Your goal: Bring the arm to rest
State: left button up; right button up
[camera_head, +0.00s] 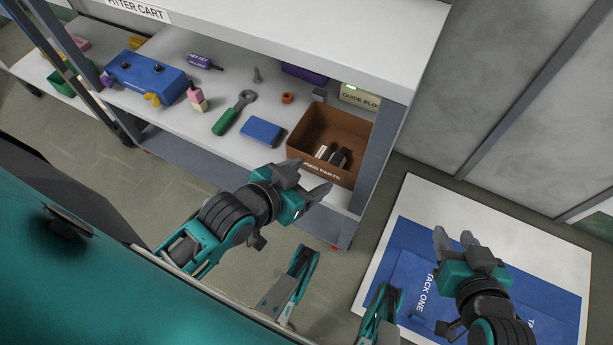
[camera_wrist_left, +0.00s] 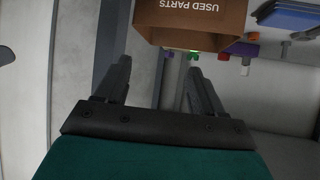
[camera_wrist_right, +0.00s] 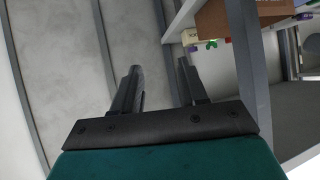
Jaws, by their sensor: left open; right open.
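My left gripper (camera_head: 309,179) is open and empty in the head view, just in front of the cart shelf, close to the brown box. Its spread fingers (camera_wrist_left: 158,85) show in the left wrist view with nothing between them, below the box marked USED PARTS. My right gripper (camera_head: 454,238) is open and empty in the head view, above the blue and white board at the lower right.
The brown box (camera_head: 313,134) on the cart shelf (camera_head: 203,119) holds a few small parts. The blue and white board (camera_head: 548,245) lies right of the cart. Grey walls stand behind.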

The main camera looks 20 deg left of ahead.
pick_arm(q)
jog(key=shift+s+d+n, duration=0.15)
jog(key=shift+n, duration=0.25)
jog(key=s+a+r+y+p, duration=0.1)
jog(key=s+a+r+p, duration=0.1)
jog(key=r+p, duration=1.1)
jog(key=a+p, duration=0.1)
jog(key=p, duration=0.5)
jog(key=shift+a, duration=0.4)
pick_arm(e)
jog(key=s+d+r+h, duration=0.1)
jog(key=s+d+r, duration=0.1)
jog(key=r, duration=1)
jog(key=shift+d+r, duration=0.4)
jog(key=shift+d, duration=0.5)
